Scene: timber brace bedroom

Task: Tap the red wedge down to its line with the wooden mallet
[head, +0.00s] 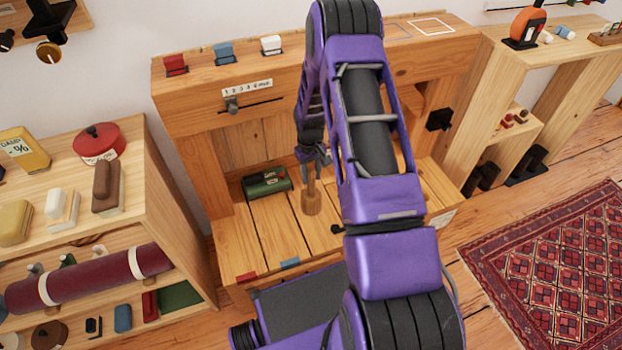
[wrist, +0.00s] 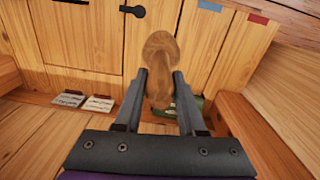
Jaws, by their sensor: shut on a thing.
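The red wedge (head: 176,65) stands at the left end of the timber frame's top beam (head: 340,62), to the left of a blue wedge (head: 225,53) and a white wedge (head: 271,45). Its line is too small to make out. My gripper (head: 318,163) is shut on the wooden mallet (head: 311,199), low in front of the frame, below and to the right of the red wedge. The mallet hangs with its thicker end down, at or just above the plank deck. The wrist view shows the mallet (wrist: 160,50) between both fingertips (wrist: 160,85).
A green case (head: 266,182) lies on the deck beside the mallet. Red (head: 246,277) and blue marks (head: 290,264) sit on the deck's front edge. A numbered slider scale (head: 247,88) is on the beam's face. Shelves with goods (head: 145,180) stand at left.

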